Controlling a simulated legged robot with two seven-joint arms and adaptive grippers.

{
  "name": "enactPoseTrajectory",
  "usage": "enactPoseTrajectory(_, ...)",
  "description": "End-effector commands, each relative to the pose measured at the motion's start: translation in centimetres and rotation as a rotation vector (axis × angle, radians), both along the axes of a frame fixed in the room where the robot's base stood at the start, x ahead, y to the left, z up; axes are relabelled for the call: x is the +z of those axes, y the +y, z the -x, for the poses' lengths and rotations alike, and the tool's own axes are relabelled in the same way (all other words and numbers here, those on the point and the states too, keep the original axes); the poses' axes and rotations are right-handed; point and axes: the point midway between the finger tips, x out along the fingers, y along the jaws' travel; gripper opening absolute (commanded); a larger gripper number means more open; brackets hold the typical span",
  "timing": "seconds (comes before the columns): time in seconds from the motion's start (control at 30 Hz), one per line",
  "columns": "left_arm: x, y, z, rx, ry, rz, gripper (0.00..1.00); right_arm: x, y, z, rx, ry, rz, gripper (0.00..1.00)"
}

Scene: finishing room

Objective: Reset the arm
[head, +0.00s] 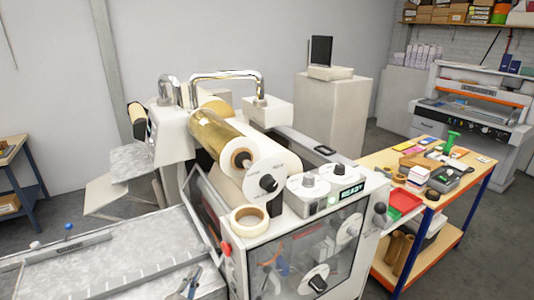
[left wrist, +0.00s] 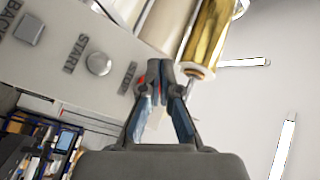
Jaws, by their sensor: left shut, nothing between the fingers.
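My left gripper (head: 190,281) shows at the bottom edge of the head view, in front of the machine and over the right end of the grey metal table (head: 120,262). In the left wrist view its fingers (left wrist: 168,72) are closed together at the tips, with nothing between them. The white machine (head: 290,225) with a gold foil roll (head: 215,135) stands beyond it. In the left wrist view the machine's panel (left wrist: 75,45) with START lettering and the gold roll (left wrist: 207,35) show behind the fingers. My right gripper is in neither view.
A tape roll (head: 250,220) sits on the machine's front ledge, near a READY display. A wooden-topped workbench (head: 378,160) with tools and a red tray (head: 404,201) stands at right. A pale pedestal (head: 332,105) and another large machine (head: 470,110) are behind.

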Motion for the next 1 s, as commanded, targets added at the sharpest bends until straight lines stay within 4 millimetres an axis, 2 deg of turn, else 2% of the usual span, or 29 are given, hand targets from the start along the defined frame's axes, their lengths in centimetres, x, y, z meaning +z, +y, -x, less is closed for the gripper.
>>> enactPoseTrajectory(0.03,-3.0,0.1,0.5,0.02,0.087,0.047,0.0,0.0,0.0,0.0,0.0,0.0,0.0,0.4)
enactPoseTrajectory(0.07,-5.0,0.2,1.0,0.036,0.15,0.08,0.0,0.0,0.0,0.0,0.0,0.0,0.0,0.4)
enactPoseTrajectory(0.13,-10.3,0.4,2.8,0.087,0.314,0.164,0.0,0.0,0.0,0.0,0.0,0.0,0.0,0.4)
enactPoseTrajectory(0.2,-15.7,0.6,5.4,0.147,0.493,0.251,0.0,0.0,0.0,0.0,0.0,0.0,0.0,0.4)
enactPoseTrajectory(0.3,-22.2,0.5,10.0,0.235,0.723,0.354,0.0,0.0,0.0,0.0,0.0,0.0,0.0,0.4)
enactPoseTrajectory(0.4,-26.8,0.3,14.5,0.315,0.911,0.431,0.0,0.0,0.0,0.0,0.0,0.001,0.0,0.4)
enactPoseTrajectory(0.5,-30.0,0.0,18.8,0.386,1.066,0.489,0.0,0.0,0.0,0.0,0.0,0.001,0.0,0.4)
enactPoseTrajectory(0.6,-32.4,-0.4,22.9,0.452,1.2,0.535,0.0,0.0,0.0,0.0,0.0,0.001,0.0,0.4)
enactPoseTrajectory(0.77,-35.0,-1.2,29.3,0.556,1.396,0.596,0.0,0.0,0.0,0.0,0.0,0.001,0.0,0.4)
enactPoseTrajectory(1.0,-44.1,-1.5,28.0,0.57,1.435,0.581,0.0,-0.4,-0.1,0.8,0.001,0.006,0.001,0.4)
